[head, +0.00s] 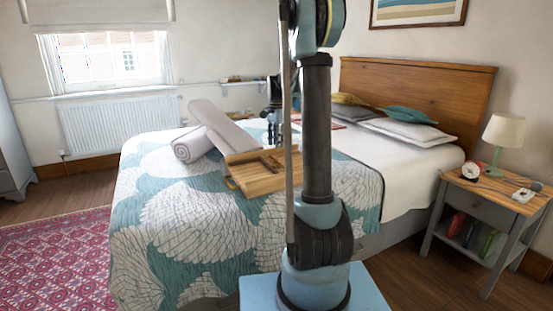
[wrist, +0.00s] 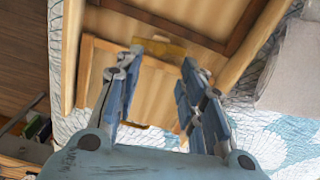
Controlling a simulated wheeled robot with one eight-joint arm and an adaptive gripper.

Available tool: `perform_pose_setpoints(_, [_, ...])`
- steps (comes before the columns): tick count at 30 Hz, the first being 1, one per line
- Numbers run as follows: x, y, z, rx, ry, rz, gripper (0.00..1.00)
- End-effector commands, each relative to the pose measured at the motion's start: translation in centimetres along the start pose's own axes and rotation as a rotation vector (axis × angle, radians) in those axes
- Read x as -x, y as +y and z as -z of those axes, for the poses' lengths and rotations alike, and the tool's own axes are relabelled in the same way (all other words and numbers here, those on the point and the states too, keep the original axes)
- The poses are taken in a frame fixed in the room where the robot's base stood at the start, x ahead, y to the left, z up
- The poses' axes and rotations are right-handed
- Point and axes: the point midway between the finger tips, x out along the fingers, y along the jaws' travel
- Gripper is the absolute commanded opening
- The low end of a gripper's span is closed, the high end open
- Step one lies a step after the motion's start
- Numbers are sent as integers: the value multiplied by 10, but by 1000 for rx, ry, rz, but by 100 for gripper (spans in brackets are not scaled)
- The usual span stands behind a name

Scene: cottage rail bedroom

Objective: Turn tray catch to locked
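A wooden tray (head: 262,182) lies on the bed, with a dark brown bar piece (head: 268,160) across its top. In the wrist view the tray's pale rim (wrist: 73,50) runs down the left side. A brass-yellow piece, perhaps the catch (wrist: 165,46), sits on the wood beyond and between my fingertips. Whether it is locked cannot be told. My gripper (wrist: 162,60) is open, with nothing seen between its fingers. I cannot tell if a fingertip touches the brass piece. In the head view my gripper (head: 273,125) is small, above the tray's far side, partly behind my arm.
The bed's patterned cover (head: 190,225) surrounds the tray. Rolled grey-white bundles (head: 205,140) lie close behind it at the left; one also shows at the right in the wrist view (wrist: 290,65). A nightstand (head: 480,195) with a lamp stands right. Floor and rug (head: 60,260) are clear at left.

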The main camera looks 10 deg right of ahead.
Motion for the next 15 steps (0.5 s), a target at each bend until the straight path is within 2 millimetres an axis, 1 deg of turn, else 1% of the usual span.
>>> perform_pose_setpoints(1, [-10,0,0,0,0,0,37])
perform_pose_setpoints(3, [-22,0,0,0,0,0,37])
perform_pose_setpoints(9, [-53,0,0,0,0,0,37])
perform_pose_setpoints(15, [-72,0,0,1,0,0,37])
